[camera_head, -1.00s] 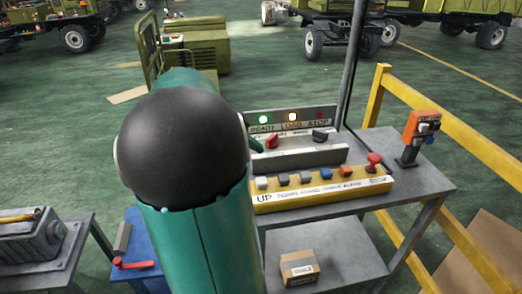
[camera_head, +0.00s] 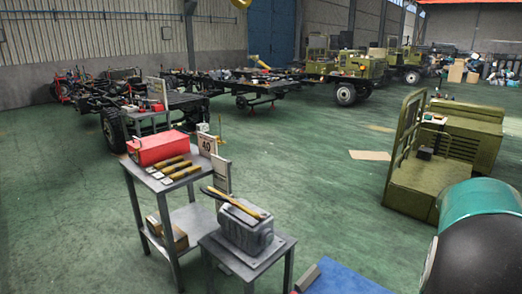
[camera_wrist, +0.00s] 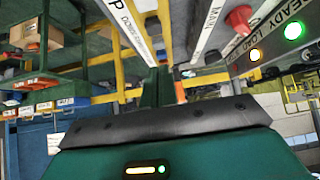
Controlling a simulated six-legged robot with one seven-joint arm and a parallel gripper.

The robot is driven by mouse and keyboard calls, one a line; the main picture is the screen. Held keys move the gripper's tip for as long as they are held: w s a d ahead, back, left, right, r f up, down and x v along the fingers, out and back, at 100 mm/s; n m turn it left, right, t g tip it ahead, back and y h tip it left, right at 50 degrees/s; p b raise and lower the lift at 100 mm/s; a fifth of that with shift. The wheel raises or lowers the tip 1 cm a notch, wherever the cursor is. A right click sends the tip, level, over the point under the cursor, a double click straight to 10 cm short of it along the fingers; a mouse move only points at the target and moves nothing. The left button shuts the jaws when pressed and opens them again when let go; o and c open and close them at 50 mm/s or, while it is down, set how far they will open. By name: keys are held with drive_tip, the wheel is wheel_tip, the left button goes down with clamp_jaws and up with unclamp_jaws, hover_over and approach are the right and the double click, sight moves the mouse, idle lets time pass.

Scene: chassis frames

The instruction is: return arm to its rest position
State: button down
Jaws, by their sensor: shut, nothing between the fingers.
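My arm (camera_head: 480,240) shows at the lower right edge of the head view as a teal link with a black rounded joint. Its far end is out of that view. In the wrist view my gripper (camera_wrist: 160,88) has its dark green fingers together with nothing between them. Beyond it is a control panel with a lit green lamp (camera_wrist: 293,30), a lit yellow lamp and a red knob (camera_wrist: 238,19). I cannot tell how far the fingertips are from the panel.
A grey table (camera_head: 283,243) with a grey metal housing (camera_head: 243,228) stands in front. Beside it is a table with a red box (camera_head: 158,148). A green vehicle (camera_head: 450,150) is at right. Vehicle chassis stand farther back.

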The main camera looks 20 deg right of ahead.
drive_tip(key=w+a+n+t+y, duration=0.1)
drive_tip(key=w+a+n+t, duration=0.3)
drive_tip(key=w+a+n, duration=0.55)
drive_tip(key=w+a+n+t, duration=0.35)
drive_tip(key=a+n, duration=0.25)
drive_tip(key=a, duration=0.9)
drive_tip(key=s+a+n+t+y, duration=0.1)
drive_tip(key=a+n+t+y, duration=0.1)
drive_tip(key=a+n, duration=0.5)
drive_tip(key=s+a+n+t+y, duration=0.1)
drive_tip(key=a+n+t, duration=0.2)
drive_tip(key=a+n, duration=0.4)
drive_tip(key=a, duration=0.6)
drive_tip(key=shift+s+r+y, duration=0.25)
drive_tip(key=shift+s+y, duration=0.05)
drive_tip(key=shift+y, duration=0.1)
